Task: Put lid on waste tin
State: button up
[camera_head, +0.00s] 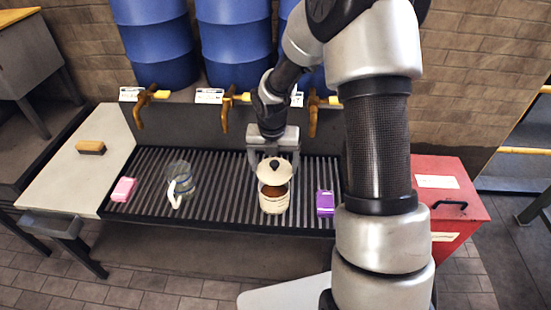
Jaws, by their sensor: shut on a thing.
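The waste tin (273,202) is a cream cylinder standing upright on the slatted grate, with brown contents showing at its open top. The lid (275,171) is a pale disc with a dark knob. My gripper (273,158) points down and is shut on the lid, around its knob area. The lid is over the back part of the tin's mouth and tilted, with brown contents visible below its front edge. I cannot tell whether the lid touches the rim.
Blue drums (235,45) with brass taps (227,115) are behind. A red cabinet (452,205) stands right. A brush (90,147) lies on the left counter.

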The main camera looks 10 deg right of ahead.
aim_at(273, 171)
jog(key=shift+f, duration=0.2)
notch_tip(273, 171, down, 4)
jog(key=b, duration=0.4)
jog(key=shift+a, duration=0.1)
jog(key=shift+f+b, duration=0.45)
jog(key=shift+f, duration=0.35)
jog(key=shift+f+p, duration=0.45)
jog(key=shift+f, duration=0.1)
dwell(1.8)
jog(key=o, duration=1.1)
jog(key=shift+r, duration=0.15)
